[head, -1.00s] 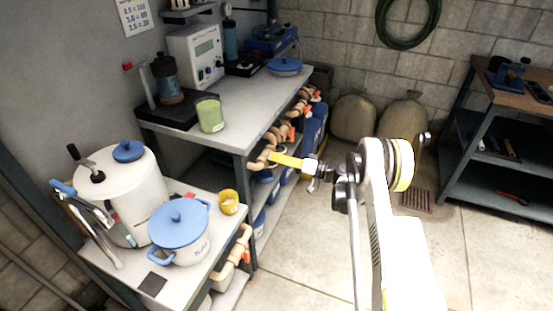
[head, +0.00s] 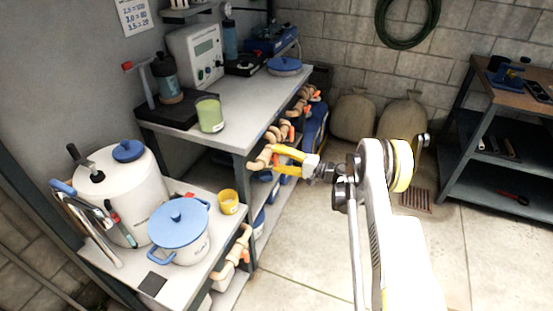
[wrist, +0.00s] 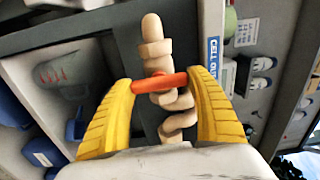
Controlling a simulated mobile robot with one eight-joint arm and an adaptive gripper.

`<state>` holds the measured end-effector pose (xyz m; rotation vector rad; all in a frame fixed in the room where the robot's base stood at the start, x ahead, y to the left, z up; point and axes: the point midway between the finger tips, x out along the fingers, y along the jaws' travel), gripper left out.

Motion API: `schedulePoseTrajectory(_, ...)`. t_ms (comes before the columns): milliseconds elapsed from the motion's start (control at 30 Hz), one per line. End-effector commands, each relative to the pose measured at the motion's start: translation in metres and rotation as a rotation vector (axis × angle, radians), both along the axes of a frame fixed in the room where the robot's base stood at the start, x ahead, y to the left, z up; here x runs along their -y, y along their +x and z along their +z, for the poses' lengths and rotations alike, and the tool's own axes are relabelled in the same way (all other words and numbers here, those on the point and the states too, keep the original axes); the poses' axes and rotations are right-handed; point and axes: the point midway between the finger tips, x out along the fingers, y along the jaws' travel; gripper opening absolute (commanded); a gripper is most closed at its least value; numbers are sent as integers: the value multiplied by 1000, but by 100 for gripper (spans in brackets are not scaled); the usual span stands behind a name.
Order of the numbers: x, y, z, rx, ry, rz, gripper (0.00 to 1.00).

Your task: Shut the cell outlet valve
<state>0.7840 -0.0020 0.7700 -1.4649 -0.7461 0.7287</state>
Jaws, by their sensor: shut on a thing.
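The cell outlet valve's orange handle (wrist: 160,82) lies crosswise to its tan pipe (wrist: 151,35) in the wrist view. My gripper (wrist: 161,81) is shut on the handle, a yellow finger at each end of it. A blue label (wrist: 213,60) beginning "CELL OUT" is beside the pipe. In the head view my gripper (head: 273,158) reaches the pipe (head: 262,157) at the front corner of the long bench, and the fingers hide the handle there.
Other tan pipes with orange handles (head: 280,131) run along the bench edge. A lower bench with a blue-lidded pot (head: 178,243) stands at the front left. Open floor (head: 310,250) lies between the benches and the right shelf (head: 490,165).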

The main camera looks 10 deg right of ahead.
Motion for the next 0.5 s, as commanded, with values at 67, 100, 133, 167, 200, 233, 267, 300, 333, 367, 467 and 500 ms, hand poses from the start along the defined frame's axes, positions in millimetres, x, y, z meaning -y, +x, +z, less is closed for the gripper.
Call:
schedulePoseTrajectory(67,1,-1,-1,-14,8,1,37)
schedulePoseTrajectory(100,1,-1,-1,-20,12,1,37)
schedulePoseTrajectory(133,1,-1,-1,-24,15,1,37)
schedulePoseTrajectory(167,1,-1,-1,-27,17,1,37)
schedulePoseTrajectory(200,1,-1,-1,-30,19,1,37)
schedulePoseTrajectory(233,1,-1,-1,-31,20,1,37)
schedulePoseTrajectory(267,1,-1,-1,-33,21,1,37)
schedulePoseTrajectory(300,1,-1,-1,-34,22,1,37)
schedulePoseTrajectory(333,1,-1,-1,-34,22,1,37)
schedulePoseTrajectory(367,1,-1,-1,-34,22,1,37)
schedulePoseTrajectory(467,1,-1,-1,-34,22,1,37)
schedulePoseTrajectory(500,1,-1,-1,-34,22,1,37)
